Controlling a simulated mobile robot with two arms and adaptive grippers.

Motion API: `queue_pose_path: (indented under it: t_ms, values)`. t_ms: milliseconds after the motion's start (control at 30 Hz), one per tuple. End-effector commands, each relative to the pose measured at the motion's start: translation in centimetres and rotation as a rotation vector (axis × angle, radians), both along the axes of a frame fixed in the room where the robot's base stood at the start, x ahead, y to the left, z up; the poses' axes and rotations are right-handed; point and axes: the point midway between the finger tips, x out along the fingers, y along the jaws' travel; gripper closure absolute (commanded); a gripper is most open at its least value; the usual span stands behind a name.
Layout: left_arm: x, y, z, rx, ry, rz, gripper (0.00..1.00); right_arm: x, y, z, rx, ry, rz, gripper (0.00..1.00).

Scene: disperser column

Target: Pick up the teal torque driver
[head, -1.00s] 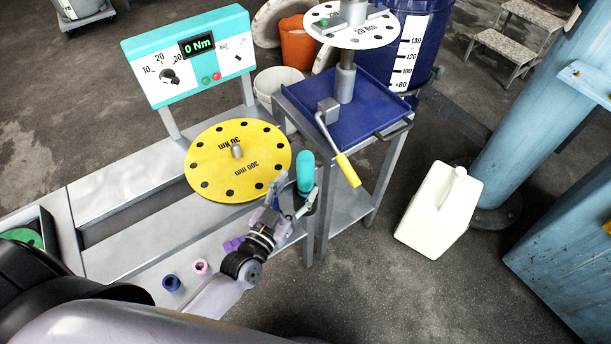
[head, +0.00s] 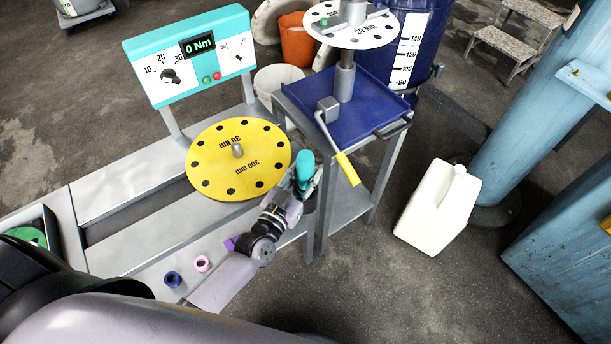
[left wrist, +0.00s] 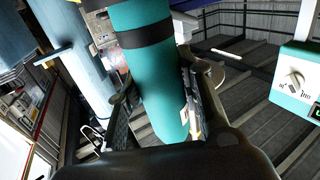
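The teal torque driver (head: 304,164) stands upright at the right end of the grey bench, its lower part hidden by my gripper. A dark holder-like shape (head: 311,203) shows just under it. My left gripper (head: 305,181) is at the driver, with a finger on each side. In the left wrist view the teal driver (left wrist: 155,80), with a black band, fills the space between the fingers of my left gripper (left wrist: 160,105). The fingers lie close against it and look shut on it. My right gripper is not in view.
A yellow disc (head: 220,175) lies on the bench (head: 125,225) left of the gripper. A blue-topped stand (head: 365,115) with a yellow-handled crank (head: 348,168) is close on the right. Blue (head: 172,280) and pink (head: 202,263) rings sit at the bench front.

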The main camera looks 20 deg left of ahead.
Motion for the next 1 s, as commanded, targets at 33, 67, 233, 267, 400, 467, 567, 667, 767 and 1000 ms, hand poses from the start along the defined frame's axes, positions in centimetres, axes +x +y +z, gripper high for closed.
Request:
queue_pose_path:
  t_ms: [33, 67, 233, 267, 400, 467, 567, 667, 767, 1000]
  values:
    - [0.0, 0.0, 0.0, 0.0, 0.0, 0.0, 0.73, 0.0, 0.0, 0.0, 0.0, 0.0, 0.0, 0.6]
    - [0.0, 0.0, 0.0, 0.0, 0.0, 0.0, 0.75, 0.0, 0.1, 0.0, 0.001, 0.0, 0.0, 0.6]
    - [0.0, 0.0, 0.0, 0.0, 0.0, 0.0, 0.86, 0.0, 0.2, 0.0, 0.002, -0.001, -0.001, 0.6]
    - [0.0, 0.0, 0.0, 0.0, 0.0, 0.0, 0.88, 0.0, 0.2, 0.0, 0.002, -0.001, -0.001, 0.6]
    - [0.0, 0.0, 0.0, 0.0, 0.0, 0.0, 0.97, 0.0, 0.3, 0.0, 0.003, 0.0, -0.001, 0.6]
    - [0.1, 0.0, 0.2, -0.001, -0.005, 0.001, 1.0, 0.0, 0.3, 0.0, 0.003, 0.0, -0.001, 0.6]
    - [0.1, 0.0, 0.2, -0.001, -0.005, 0.001, 1.0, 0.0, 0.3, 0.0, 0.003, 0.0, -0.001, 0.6]
    - [0.1, 0.0, 0.2, -0.001, -0.005, 0.001, 1.0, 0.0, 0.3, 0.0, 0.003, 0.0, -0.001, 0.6]
    - [0.1, 0.0, 0.5, -0.001, -0.005, 0.001, 1.0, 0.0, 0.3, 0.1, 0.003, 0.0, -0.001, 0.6]
    - [0.1, 0.0, 3.0, -0.005, -0.007, 0.003, 1.0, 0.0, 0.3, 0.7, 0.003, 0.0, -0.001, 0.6]
